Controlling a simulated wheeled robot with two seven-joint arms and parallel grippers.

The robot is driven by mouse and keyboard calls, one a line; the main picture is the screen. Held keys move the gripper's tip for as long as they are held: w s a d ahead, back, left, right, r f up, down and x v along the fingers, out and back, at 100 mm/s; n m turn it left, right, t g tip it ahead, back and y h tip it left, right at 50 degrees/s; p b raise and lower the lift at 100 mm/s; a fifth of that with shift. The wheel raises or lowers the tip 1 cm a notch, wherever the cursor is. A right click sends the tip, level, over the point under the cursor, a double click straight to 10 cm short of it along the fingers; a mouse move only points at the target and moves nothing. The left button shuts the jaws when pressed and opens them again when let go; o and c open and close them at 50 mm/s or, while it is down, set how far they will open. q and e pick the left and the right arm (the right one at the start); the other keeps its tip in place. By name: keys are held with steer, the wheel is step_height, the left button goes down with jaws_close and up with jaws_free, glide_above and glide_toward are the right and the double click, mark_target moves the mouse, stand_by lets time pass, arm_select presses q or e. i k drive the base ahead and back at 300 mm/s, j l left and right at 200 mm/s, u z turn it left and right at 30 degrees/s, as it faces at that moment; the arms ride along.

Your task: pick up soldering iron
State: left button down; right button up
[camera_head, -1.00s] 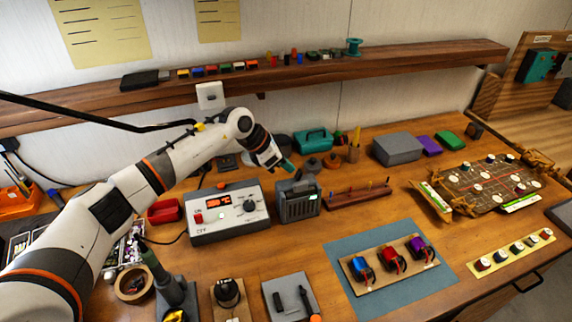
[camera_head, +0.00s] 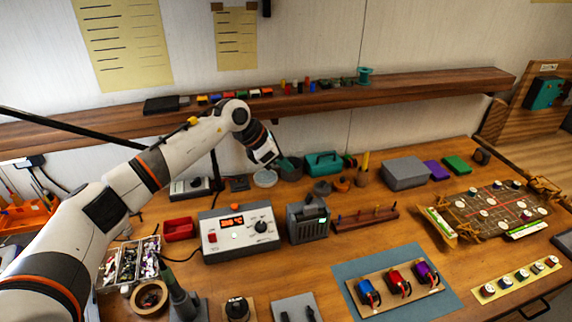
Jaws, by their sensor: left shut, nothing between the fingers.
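A dark grey-green upright tool in a stand (camera_head: 182,300), which looks like the soldering iron in its holder, stands at the lower left of the bench, cut by the bottom edge. A grey soldering station (camera_head: 238,235) with a lit red display sits behind it to the right. My left gripper (camera_head: 281,161) is shut and empty, in the air over the back of the bench, left of the teal case. It is well away from the stand, beyond the station. Its fingertips are small and partly blend with dark items behind. My right gripper is not in view.
A wooden shelf (camera_head: 420,88) with small parts runs along the wall behind my left gripper. A parts tray (camera_head: 130,262) and tape roll (camera_head: 149,297) crowd the stand. A blue mat (camera_head: 350,268) with motors lies at front centre, a circuit board (camera_head: 490,208) at right.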

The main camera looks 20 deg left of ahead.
mark_target(178, 294)
steer(key=k+l, duration=0.2)
steer(key=k, duration=0.3)
steer(key=k+l, duration=0.25)
steer(key=k, duration=0.2)
steer(key=k+l, duration=0.2)
steer(key=k, duration=0.3)
